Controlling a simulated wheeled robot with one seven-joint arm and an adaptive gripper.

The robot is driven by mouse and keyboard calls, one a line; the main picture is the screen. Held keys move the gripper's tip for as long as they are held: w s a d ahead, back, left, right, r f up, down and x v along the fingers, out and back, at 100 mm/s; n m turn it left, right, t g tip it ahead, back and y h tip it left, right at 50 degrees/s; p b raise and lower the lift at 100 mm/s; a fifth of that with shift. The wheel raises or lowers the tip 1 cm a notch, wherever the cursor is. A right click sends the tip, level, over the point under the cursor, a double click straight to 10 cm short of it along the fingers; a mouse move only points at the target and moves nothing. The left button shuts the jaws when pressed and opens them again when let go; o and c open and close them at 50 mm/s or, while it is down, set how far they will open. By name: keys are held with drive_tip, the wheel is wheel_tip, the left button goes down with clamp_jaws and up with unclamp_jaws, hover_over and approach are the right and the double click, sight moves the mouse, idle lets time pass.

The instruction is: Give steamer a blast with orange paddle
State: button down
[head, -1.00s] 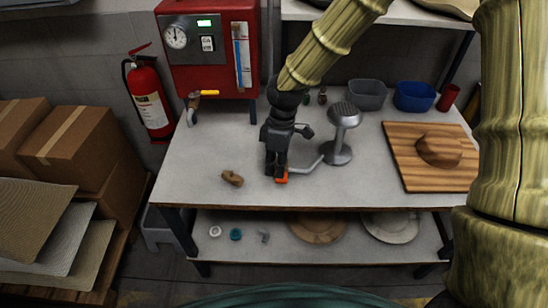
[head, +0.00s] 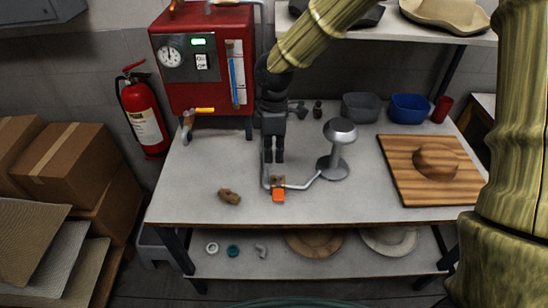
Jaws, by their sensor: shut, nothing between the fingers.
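The steamer (head: 338,150) is a grey metal stand with a round head on a post and a round foot, upright on the table. A bent metal rod runs from its foot to the left and ends at the orange paddle (head: 279,195), near the table's front edge. My gripper (head: 273,161) is dark, points down, and is shut and empty. In the picture its fingertips are just above and behind the paddle, apart from it. The paddle's orange face is in plain view. I cannot tell how far above the rod the fingertips are. No steam shows.
A brown lump (head: 229,197) lies left of the paddle. A wooden board (head: 400,185) with a brown hat (head: 437,161) is at right. Grey (head: 360,108) and blue (head: 408,108) bins and a red boiler (head: 200,85) stand at the back.

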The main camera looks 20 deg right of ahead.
sight(274, 194)
drive_tip(key=f+p, duration=0.1)
drive_tip(key=f, duration=0.3)
drive_tip(key=s+f+p, duration=0.1)
drive_tip(key=f, duration=0.3)
drive_tip(key=f+p, duration=0.1)
drive_tip(key=f, duration=0.3)
drive_tip(key=shift+s+a, duration=0.25)
drive_tip(key=shift+s, duration=0.1)
